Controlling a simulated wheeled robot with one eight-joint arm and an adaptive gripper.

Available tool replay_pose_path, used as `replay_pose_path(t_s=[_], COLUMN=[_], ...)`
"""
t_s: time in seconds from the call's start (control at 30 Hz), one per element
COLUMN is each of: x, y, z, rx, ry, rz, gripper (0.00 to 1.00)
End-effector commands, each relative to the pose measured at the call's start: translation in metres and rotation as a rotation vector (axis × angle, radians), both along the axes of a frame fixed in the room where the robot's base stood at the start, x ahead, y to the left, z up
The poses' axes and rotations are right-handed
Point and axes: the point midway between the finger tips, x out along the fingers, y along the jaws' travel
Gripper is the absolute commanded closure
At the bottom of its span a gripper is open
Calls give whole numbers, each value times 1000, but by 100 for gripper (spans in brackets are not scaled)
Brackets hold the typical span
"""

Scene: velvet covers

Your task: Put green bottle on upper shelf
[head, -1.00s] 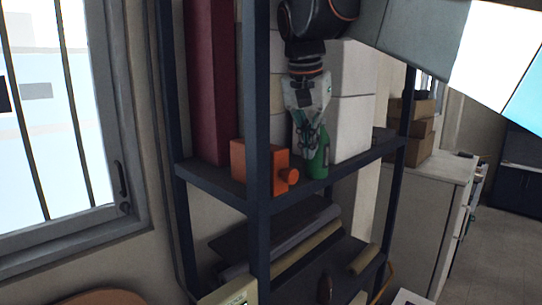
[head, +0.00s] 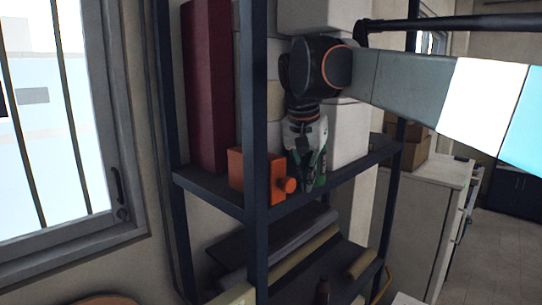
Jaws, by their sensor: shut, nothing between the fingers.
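The green bottle (head: 321,172) stands on the upper shelf (head: 345,172), just right of the orange object. Only a narrow green strip of it shows, as my gripper hides most of it. My gripper (head: 307,184) points down at the shelf, right in front of or beside the bottle. Its fingers are shut with nothing between them. I cannot tell whether they touch the bottle.
An orange block with a round knob (head: 256,174) is close left of my gripper. A tall dark red box (head: 207,90) and white boxes (head: 347,135) stand on the same shelf. A dark front post (head: 256,110) rises nearby. Rolls (head: 303,254) lie on the lower shelf.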

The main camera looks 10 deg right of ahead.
Motion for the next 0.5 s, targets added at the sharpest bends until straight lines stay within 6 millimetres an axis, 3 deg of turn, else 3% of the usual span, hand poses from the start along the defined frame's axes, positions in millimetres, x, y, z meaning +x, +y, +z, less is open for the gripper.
replay_pose_path(t_s=[0.3,0.5], x=[44,58], y=[-29,-38], z=[2,1], rx=[0,0], ry=[0,0], rz=[-3,-1], gripper=[100,100])
